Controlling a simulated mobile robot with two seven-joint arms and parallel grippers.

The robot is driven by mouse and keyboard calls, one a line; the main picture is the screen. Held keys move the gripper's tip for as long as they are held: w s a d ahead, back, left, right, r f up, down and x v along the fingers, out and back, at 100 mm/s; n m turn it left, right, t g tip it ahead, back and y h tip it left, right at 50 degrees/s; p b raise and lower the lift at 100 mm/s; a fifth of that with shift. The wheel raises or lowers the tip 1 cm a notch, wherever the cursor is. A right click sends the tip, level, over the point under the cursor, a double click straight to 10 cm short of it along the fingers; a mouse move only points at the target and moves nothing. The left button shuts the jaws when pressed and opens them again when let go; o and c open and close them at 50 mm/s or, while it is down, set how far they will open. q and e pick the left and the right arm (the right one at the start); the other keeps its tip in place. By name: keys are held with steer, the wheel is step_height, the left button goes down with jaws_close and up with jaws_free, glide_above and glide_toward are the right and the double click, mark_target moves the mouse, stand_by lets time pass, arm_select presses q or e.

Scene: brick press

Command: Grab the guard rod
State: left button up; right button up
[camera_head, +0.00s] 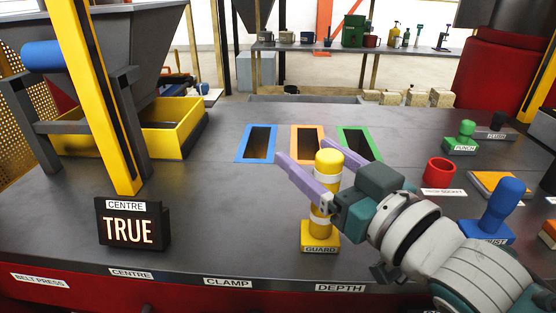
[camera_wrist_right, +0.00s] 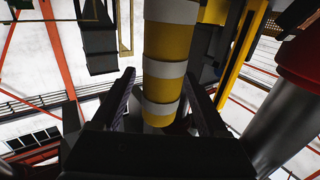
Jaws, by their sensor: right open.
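The guard rod (camera_head: 327,168) is a yellow and white banded post with a rounded yellow top. It stands upright on a yellow base labelled GUARD (camera_head: 320,246) near the front of the bench. My right gripper (camera_head: 315,160) comes in from the right with its purple fingers open, one on each side of the rod. In the right wrist view the rod (camera_wrist_right: 168,55) rises between the two dark fingers, with a visible gap beside them. Part of the rod's middle is hidden by the near finger in the head view. My left gripper is not in view.
A CENTRE sign reading TRUE (camera_head: 132,223) stands front left. Blue (camera_head: 241,145), orange (camera_head: 298,143) and green (camera_head: 351,141) framed slots lie behind the rod. A red socket (camera_head: 440,171), a blue knob (camera_head: 501,203) and a green knob (camera_head: 463,135) stand to the right.

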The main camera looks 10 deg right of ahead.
steer(key=shift+w+a, duration=0.1)
steer(key=shift+w, duration=0.1)
jaws_close()
stand_by(0.5)
stand_by(0.8)
